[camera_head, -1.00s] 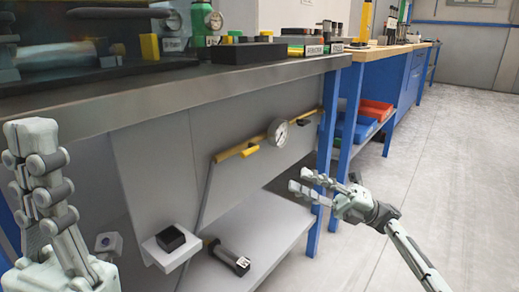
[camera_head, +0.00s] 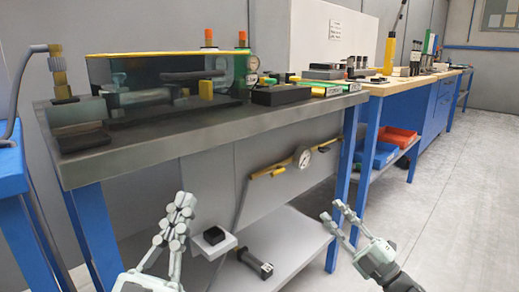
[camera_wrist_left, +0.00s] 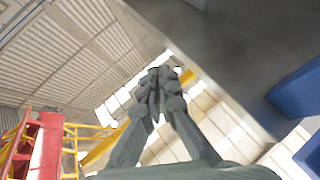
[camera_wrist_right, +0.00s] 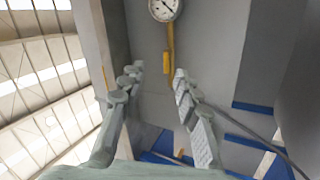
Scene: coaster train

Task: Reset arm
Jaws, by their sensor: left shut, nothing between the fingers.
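My left gripper (camera_head: 178,218) is low in the head view, in front of the bench, with its fingers pointing up. In the left wrist view its fingertips (camera_wrist_left: 162,76) meet, with nothing held between them. My right gripper (camera_head: 330,212) is at the lower right of the head view, in front of the bench's right leg. In the right wrist view its fingers (camera_wrist_right: 160,72) stand apart with nothing between them. Neither gripper touches any object that I can see.
The grey bench top (camera_head: 215,133) carries a transparent tank and small boxes. A dial gauge (camera_head: 303,158) with a yellow bar hangs on the front panel. A black cylinder (camera_head: 257,264) lies on the lower shelf. Red and blue bins sit further right. Open floor lies at right.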

